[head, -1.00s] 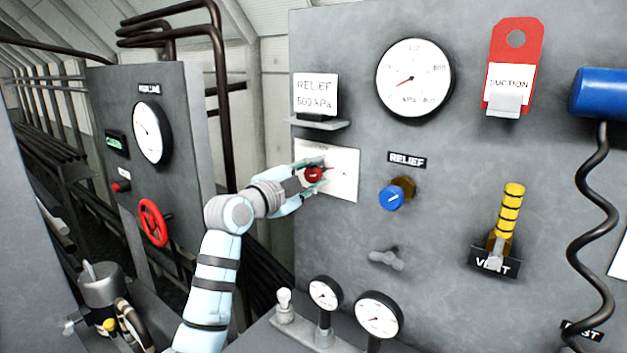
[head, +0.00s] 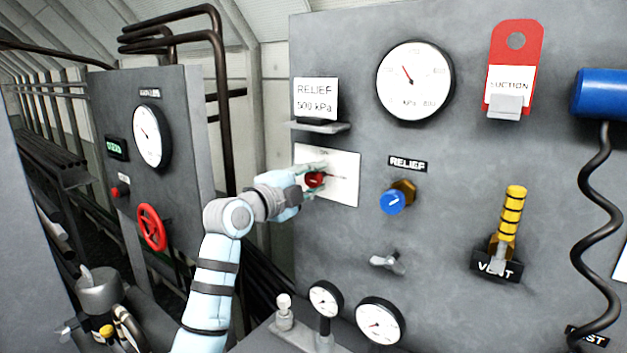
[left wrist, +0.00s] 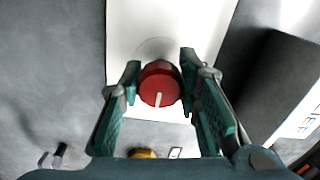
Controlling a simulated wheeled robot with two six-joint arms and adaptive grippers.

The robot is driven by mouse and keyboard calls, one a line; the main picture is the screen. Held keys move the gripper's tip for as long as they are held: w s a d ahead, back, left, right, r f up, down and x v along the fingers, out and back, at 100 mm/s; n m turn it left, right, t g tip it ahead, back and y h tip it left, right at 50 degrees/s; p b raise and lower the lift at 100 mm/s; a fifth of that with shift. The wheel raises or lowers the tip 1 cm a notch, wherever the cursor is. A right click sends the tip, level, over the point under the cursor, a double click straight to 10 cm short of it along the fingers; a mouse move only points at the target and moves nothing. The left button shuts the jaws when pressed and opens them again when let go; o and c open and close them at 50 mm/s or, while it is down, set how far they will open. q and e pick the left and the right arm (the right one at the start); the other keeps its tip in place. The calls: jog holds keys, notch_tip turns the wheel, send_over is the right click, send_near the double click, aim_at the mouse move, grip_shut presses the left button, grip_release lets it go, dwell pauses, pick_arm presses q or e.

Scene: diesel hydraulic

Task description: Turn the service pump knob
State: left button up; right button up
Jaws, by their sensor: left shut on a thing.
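The service pump knob is the red round knob (head: 315,180) on a white plate (head: 343,190) on the grey panel. My left gripper (head: 312,178) reaches it from the left and is shut on it. In the left wrist view the red knob (left wrist: 160,84) sits between the two fingers of my left gripper (left wrist: 160,72), and its white pointer line points down in that picture. The fingers partly hide the knob and the plate's print in the head view. My right gripper is not in view.
The large gauge (head: 414,80) has its needle pointing up and left. A blue relief knob (head: 393,201) and a yellow-banded vent lever (head: 508,225) are to the right. A relief card (head: 316,97) stands on a small shelf above the plate. Small gauges (head: 379,320) stand below.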

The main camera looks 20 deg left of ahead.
pick_arm(q)
jog(key=o, duration=1.2)
jog(key=shift+s, duration=0.1)
jog(key=v, duration=1.2)
jog(key=shift+f, duration=0.1)
jog(key=shift+d, duration=0.1)
